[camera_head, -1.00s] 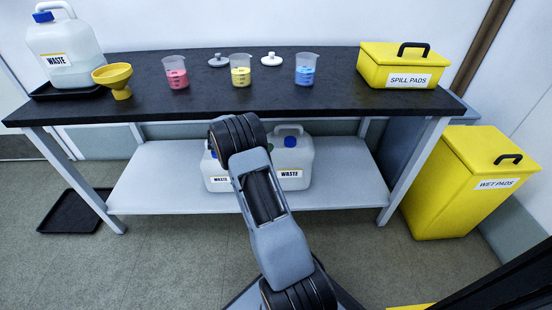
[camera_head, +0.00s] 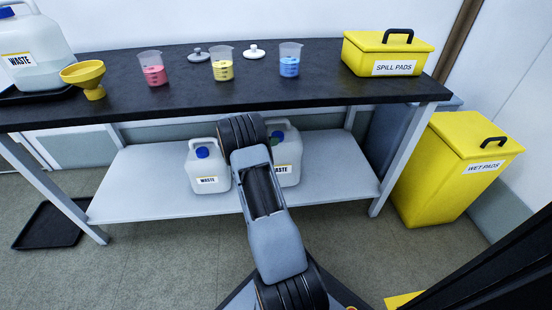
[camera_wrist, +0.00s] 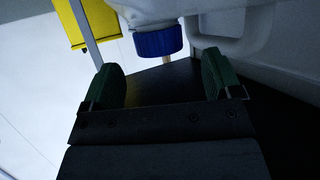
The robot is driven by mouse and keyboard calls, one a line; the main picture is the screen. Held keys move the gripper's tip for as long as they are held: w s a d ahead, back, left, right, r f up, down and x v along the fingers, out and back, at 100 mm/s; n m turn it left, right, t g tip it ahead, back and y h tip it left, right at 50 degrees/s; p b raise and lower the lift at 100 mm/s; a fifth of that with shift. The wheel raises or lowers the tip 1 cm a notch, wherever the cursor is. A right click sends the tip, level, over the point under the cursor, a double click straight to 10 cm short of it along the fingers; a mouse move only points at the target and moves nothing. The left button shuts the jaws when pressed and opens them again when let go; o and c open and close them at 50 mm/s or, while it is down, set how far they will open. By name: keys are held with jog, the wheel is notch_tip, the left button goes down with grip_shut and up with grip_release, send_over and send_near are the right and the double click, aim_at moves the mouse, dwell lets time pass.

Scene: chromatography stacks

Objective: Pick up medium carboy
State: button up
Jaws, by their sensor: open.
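The medium carboy (camera_head: 287,172), white with a WASTE label, stands on the lower shelf, partly hidden behind my arm. In the wrist view the white body of a carboy (camera_wrist: 285,45) fills the upper right, with its blue cap (camera_wrist: 158,41) and handle (camera_wrist: 222,35). My gripper (camera_wrist: 162,80) is open, its green pads wide apart with nothing between them. The cap shows just beyond the pads. In the head view my arm hides most of the gripper; a bit of green shows near the carboy's top.
A smaller carboy (camera_head: 207,172) stands left on the shelf (camera_head: 150,185), close to my arm. The black bench top (camera_head: 215,88) lies above, carrying a large carboy (camera_head: 33,50), a yellow funnel (camera_head: 88,75), several beakers and a spill pads box (camera_head: 385,57). A wet pads bin (camera_head: 450,170) stands right.

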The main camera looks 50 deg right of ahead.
aim_at(276, 135)
jog(key=b+x, duration=0.1)
jog(key=x, duration=0.2)
jog(key=shift+s+d+f, duration=0.1)
jog(key=shift+d, duration=0.15)
jog(key=shift+c, duration=0.2)
grip_shut()
dwell(0.4)
